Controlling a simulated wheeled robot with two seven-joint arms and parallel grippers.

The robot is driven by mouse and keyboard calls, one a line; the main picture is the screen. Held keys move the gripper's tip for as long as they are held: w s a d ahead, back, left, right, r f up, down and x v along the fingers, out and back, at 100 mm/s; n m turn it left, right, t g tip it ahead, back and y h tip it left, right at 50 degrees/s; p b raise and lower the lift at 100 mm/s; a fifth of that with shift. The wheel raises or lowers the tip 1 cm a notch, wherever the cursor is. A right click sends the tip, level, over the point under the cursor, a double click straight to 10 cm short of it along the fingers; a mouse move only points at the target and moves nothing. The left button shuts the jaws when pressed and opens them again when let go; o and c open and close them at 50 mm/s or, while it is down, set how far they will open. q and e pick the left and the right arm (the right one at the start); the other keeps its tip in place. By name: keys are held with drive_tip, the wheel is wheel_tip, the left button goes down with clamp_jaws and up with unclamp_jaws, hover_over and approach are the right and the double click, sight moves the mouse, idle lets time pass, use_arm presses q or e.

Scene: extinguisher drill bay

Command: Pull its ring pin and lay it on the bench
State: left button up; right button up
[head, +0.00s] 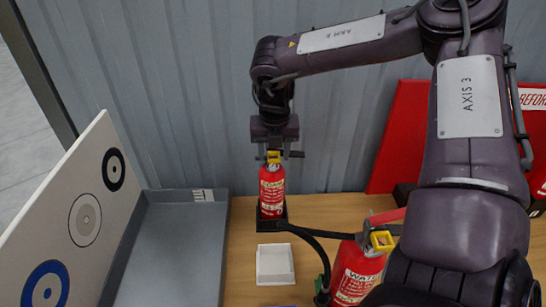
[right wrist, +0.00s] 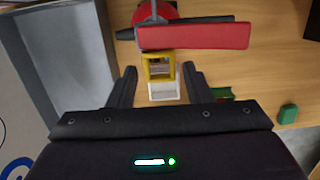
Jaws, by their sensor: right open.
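A small red extinguisher (head: 272,192) stands upright on a black base at the back of the wooden bench (head: 240,262). A yellow ring pin (head: 273,157) shows at its top, just below my right gripper (head: 272,152). In the right wrist view, my right gripper (right wrist: 159,72) is open. The square yellow ring (right wrist: 158,69) sits between its two fingers, with a gap on each side. The red lever (right wrist: 195,36) lies just beyond. My left gripper is in neither view.
A larger red extinguisher (head: 357,272) with a black hose and yellow ring stands front right, partly behind my arm. A white dish (head: 275,278) sits on the bench before the small extinguisher. A grey tray (head: 180,240) and target board (head: 85,205) stand left. A corrugated wall (head: 190,90) is behind.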

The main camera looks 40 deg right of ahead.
drive_tip(key=c, duration=0.9)
drive_tip(key=shift+s+a+f, duration=0.1)
drive_tip(key=shift+s+a, duration=0.65)
drive_tip(key=shift+s, duration=0.2)
drive_tip(key=shift+s+a+f, duration=0.1)
drive_tip(key=shift+s+a, duration=0.65)
drive_tip(key=shift+s, duration=0.15)
drive_tip(key=shift+c, duration=0.2)
drive_tip(key=shift+s+a, duration=0.2)
drive_tip(key=shift+s, duration=0.1)
drive_tip(key=shift+s+a, duration=0.9)
